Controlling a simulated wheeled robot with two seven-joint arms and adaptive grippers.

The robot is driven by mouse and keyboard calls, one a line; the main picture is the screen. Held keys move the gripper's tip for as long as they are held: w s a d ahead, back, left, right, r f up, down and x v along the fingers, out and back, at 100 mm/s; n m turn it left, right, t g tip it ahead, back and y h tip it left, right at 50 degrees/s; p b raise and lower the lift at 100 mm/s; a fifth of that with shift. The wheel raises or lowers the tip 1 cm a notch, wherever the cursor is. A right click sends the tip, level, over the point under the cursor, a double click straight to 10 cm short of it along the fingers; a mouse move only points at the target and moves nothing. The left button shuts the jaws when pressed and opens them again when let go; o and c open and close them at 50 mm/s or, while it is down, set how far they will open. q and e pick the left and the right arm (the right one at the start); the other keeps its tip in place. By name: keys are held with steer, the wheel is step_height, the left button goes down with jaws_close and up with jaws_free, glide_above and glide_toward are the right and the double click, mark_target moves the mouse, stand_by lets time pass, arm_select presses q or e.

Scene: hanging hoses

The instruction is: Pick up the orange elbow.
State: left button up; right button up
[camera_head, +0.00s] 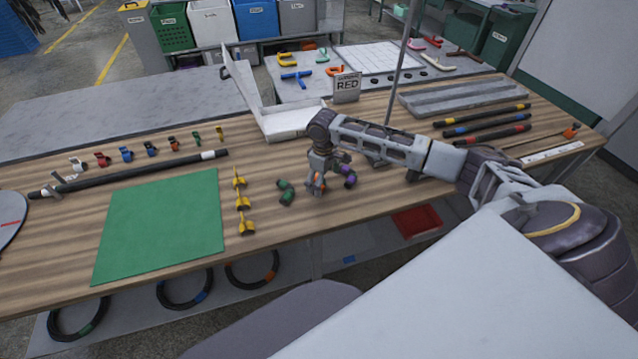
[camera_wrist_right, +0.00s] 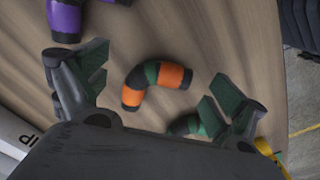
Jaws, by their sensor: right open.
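The orange elbow (camera_wrist_right: 155,84) lies on the wooden table in the right wrist view. It is a bent pipe piece with orange bands, a dark green part at the bend and black ends. My right gripper (camera_wrist_right: 155,92) is open, with one finger on either side of the elbow and apart from it. In the head view my right gripper (camera_head: 316,188) points down over the table, and a bit of orange shows between its fingers; the rest of the elbow is hidden there. My left gripper is not in view.
A purple elbow (camera_wrist_right: 66,18) lies close beyond one finger, and a green elbow (camera_wrist_right: 186,124) lies partly hidden by the other. Yellow fittings (camera_head: 242,203) and a green mat (camera_head: 160,225) are to the left.

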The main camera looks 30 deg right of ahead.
mark_target(323, 185)
steer(key=shift+f, duration=1.05)
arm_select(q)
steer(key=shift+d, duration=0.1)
arm_select(e)
steer(key=shift+c, duration=0.5)
steer(key=c, duration=1)
steer(key=shift+r, duration=0.15)
step_height(323, 185, up, 10)
